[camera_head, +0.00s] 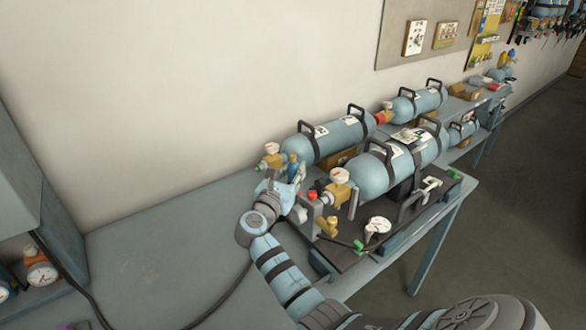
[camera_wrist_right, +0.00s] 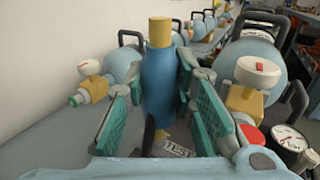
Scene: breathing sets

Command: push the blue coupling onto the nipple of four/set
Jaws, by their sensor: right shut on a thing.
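My right gripper (camera_head: 288,186) reaches in from below, beside the valves of the two nearest cylinders. In the right wrist view its green-padded fingers (camera_wrist_right: 165,112) are shut on the blue coupling (camera_wrist_right: 160,85), an upright blue cylinder with a brass top. Only a bit of the blue coupling (camera_head: 292,160) shows in the head view. To its left, apart from it, a brass valve (camera_wrist_right: 93,88) on the far cylinder has a green-tipped outlet. I cannot tell which nipple belongs to four/set. My left gripper is out of view.
The near cylinder (camera_head: 368,175) with its brass valve (camera_head: 340,190) and gauge (camera_head: 377,226) stands right of my gripper. The far cylinder (camera_head: 328,138) lies behind it. More sets stand along the bench. The bench (camera_head: 150,255) is clear at left, beside a black hose.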

